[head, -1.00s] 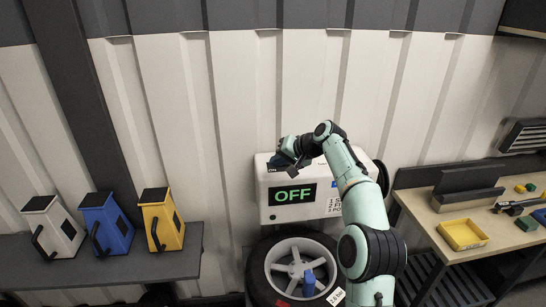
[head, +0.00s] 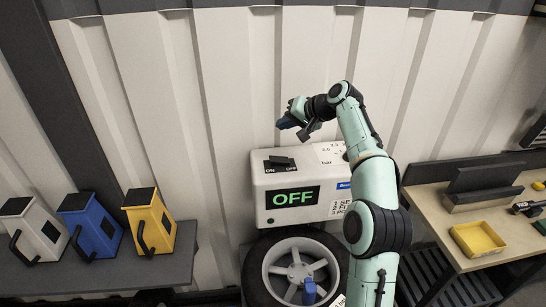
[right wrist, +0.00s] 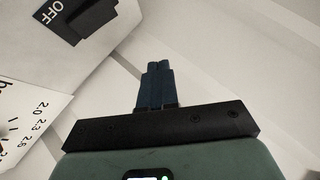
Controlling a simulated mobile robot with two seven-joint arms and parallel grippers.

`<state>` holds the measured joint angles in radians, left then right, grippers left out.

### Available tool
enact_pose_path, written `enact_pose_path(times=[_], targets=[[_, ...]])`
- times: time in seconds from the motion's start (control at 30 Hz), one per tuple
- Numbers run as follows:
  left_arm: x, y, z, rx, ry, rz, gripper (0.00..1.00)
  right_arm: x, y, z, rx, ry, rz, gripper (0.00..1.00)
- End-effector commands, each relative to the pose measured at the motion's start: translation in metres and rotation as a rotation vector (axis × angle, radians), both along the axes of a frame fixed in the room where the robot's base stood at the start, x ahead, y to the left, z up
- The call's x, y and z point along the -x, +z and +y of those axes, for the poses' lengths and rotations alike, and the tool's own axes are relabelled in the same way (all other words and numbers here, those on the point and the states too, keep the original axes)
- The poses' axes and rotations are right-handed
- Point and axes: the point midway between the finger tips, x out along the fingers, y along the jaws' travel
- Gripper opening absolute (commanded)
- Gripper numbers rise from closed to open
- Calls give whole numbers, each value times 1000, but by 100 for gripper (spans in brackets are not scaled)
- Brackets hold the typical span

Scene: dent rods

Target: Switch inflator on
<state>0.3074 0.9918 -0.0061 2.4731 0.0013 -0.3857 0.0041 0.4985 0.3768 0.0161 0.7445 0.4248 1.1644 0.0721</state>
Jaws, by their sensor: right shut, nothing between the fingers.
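Part of the switch, by the OFF label, shows at the upper left of the right wrist view (right wrist: 78,18). My right gripper (head: 283,122) is above and behind the switch, apart from it. Its dark blue fingers (right wrist: 158,84) are shut together and empty. My left gripper is not in view.
A wheel (head: 263,277) with a blue object on it stands below the inflator. White, blue and yellow canisters (head: 150,222) stand on a shelf at left. A workbench with a yellow tray (head: 478,239) is at right.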

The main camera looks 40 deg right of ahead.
Motion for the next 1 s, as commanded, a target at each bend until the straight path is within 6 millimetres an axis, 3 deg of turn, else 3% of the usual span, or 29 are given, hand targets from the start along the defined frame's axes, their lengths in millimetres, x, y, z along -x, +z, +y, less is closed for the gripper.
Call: enact_pose_path(times=[0.27,0.57,0.7,1.0], targets=[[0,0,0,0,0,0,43,-1,-5,1,0,1,1,0],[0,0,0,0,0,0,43,-4,-43,8,-2,0,4,0],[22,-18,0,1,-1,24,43,-5,-67,11,0,0,6,0],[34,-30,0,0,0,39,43,-8,-86,16,0,1,2,0]])
